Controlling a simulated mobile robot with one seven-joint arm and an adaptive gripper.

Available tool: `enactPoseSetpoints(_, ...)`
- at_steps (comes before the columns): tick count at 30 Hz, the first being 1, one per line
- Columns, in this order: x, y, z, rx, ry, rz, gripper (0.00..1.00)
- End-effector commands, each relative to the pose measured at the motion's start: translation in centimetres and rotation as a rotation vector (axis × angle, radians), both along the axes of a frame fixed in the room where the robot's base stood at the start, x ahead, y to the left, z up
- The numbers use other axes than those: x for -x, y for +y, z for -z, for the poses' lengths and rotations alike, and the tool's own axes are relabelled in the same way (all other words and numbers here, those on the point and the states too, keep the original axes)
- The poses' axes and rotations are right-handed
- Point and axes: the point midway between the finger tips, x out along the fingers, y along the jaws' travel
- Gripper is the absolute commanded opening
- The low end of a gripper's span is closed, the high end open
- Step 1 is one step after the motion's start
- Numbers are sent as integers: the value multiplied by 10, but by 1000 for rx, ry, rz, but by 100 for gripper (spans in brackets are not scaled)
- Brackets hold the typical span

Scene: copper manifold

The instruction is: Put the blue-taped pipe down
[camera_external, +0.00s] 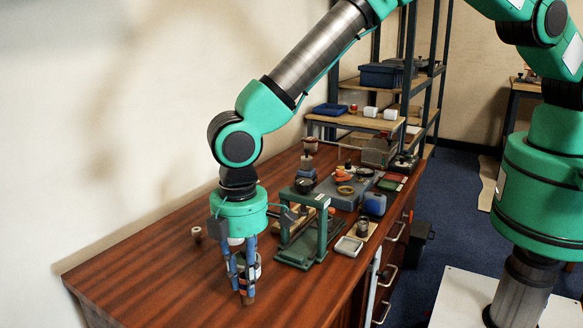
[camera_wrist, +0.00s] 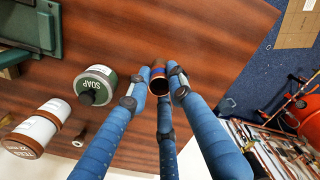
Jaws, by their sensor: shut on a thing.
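My gripper (camera_external: 243,284) points down over the near part of the wooden bench, with its blue fingers closed around a short copper pipe (camera_external: 248,299). In the wrist view my gripper (camera_wrist: 160,92) has its fingertips around the pipe (camera_wrist: 157,70), whose open dark end faces the camera. A narrow bluish band shows on the pipe there, partly covered by the fingers. The pipe looks about upright. Its lower end is close to the bench top (camera_external: 150,280); I cannot tell whether it touches.
A small spool-like piece (camera_external: 196,233) is to the left. The left bench top is mostly clear.

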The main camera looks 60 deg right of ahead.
Motion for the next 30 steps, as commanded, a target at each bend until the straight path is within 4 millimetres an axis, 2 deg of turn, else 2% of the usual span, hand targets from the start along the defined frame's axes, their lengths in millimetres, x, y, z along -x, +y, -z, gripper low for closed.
enactPoseSetpoints(7,0,0,4,1,0,0,0)
enactPoseSetpoints(17,0,0,34,0,0,0,0)
enactPoseSetpoints(30,0,0,38,0,0,0,0)
